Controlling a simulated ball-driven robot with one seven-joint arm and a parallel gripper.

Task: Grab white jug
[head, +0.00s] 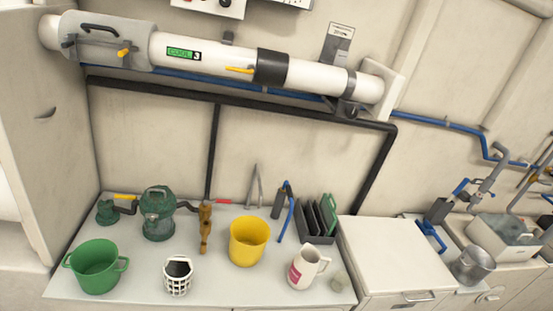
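The white jug (307,267) stands upright near the front right of the light worktop (217,287). It has a handle on its right side and a pink-red label on its left front. Nothing covers it in the head view. My gripper does not show in this view, so its distance from the jug and its opening cannot be seen.
A dark rack (317,220) stands behind. A white basket (178,275), green pot (96,267) and green strainer (158,213) are further left. A white-topped cabinet (392,252) adjoins right.

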